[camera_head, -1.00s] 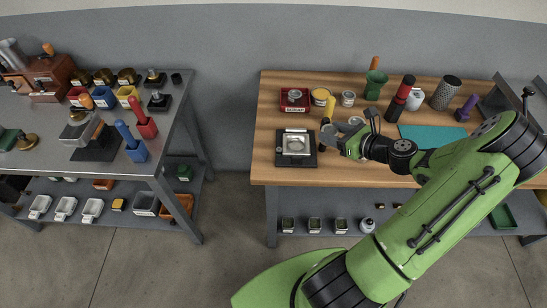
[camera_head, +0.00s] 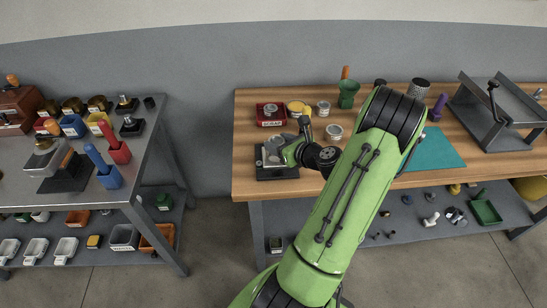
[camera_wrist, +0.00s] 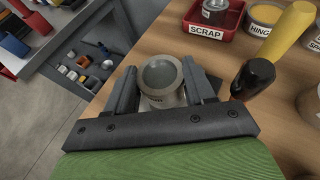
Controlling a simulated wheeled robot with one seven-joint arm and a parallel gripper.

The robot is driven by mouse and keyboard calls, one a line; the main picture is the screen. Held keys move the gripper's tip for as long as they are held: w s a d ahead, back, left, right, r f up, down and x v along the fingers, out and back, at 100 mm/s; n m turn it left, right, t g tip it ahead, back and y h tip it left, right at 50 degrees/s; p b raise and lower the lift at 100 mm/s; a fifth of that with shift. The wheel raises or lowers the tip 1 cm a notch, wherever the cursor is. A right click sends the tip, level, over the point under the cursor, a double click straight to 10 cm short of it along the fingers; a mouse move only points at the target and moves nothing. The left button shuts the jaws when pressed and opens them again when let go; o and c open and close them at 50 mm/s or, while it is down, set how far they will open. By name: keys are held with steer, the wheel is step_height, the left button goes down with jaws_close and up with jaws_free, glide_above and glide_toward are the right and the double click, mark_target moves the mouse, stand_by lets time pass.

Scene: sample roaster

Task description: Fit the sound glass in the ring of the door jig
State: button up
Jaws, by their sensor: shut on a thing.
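The glass (camera_wrist: 160,76) is a short round piece with a pale grey rim and a darker grey face; a small label on its near side is too small to read. My gripper (camera_wrist: 160,84) is shut on it, one finger on each side, in the wrist view. The door jig (camera_head: 280,174), a dark base with a pale plate, lies at the table's left front. My gripper (camera_head: 276,150) is over it in the head view. The gripper and glass hide most of the plate and its ring, so I cannot tell whether the glass touches the ring.
A red scrap tray (camera_head: 270,121) holding a round piece stands behind the jig, with a hinge tin (camera_wrist: 267,16) to its right. A yellow-handled tool (camera_wrist: 288,35) with a dark end stands close right of my gripper. A grey round tin (camera_head: 333,132) stands farther right.

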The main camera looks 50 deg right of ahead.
step_height(320, 180, down, 4)
steer(key=shift+a+b, duration=0.1)
steer(key=shift+b, duration=0.6)
steer(key=shift+r, duration=0.15)
steer(key=o, duration=1.1)
